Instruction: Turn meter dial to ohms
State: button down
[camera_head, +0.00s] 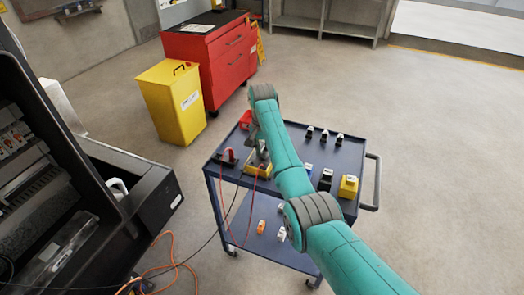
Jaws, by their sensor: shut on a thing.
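The yellow-edged meter (250,169) lies on the left part of the blue cart's top, with red leads running from this area down over the cart's edge. My gripper (262,154) points down onto the meter, at its upper face, and is shut on what appears to be the meter's dial. The fingers are small here, and the gripper and arm cover much of the meter's face. The dial's markings and its pointer's setting cannot be read.
The blue cart (235,188) holds several small black-and-white items, a yellow block (348,186) and a red item (246,119). A yellow bin (172,102) and red cabinet (216,60) stand behind. Dark machinery (150,200) is at left, with an orange cable on the floor. Open floor lies right.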

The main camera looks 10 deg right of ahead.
jog(key=c, duration=1.2)
grip_release()
jog(key=shift+o, duration=0.2)
jog(key=shift+r, duration=0.1)
notch_tip(320, 180, up, 7)
jog(key=shift+r, duration=0.15)
